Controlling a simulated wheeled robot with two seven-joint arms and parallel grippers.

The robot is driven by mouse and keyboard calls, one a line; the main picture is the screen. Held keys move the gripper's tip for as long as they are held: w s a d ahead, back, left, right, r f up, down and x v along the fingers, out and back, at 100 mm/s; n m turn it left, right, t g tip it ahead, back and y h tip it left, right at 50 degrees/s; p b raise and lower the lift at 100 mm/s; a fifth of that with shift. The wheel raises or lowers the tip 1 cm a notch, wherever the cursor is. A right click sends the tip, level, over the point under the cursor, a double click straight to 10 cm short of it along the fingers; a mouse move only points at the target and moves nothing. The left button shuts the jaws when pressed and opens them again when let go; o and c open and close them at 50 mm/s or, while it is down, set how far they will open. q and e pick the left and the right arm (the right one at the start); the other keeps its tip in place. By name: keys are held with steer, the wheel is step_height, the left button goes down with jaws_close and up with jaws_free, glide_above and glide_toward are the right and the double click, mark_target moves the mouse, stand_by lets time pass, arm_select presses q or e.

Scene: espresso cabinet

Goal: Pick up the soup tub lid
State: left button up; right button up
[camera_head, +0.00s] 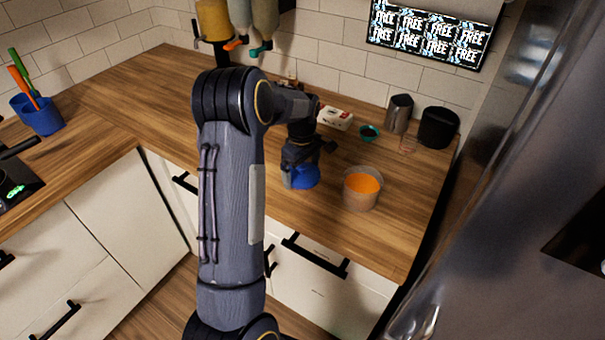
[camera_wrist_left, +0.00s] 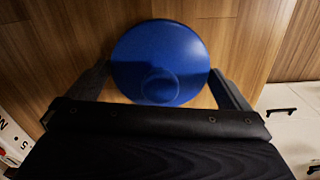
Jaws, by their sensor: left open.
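The soup tub lid (camera_head: 306,176) is a round blue disc on the wooden counter, near its front edge. In the left wrist view the lid (camera_wrist_left: 160,60) fills the upper middle, with a small round mark on it. My left gripper (camera_head: 300,182) is over the lid, pointing down. In the left wrist view its open fingers (camera_wrist_left: 160,84) are on either side of the lid; I cannot tell whether they touch it. A clear tub with orange soup (camera_head: 363,188) stands to the right of the lid. My right gripper is not in view.
A blue utensil holder (camera_head: 40,116) is at far left. The refrigerator (camera_head: 530,190) bounds the right side.

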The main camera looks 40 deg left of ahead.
arm_select(q)
steer(key=c, duration=0.6)
steer(key=shift+c, duration=0.2)
steer(key=shift+r, duration=0.1)
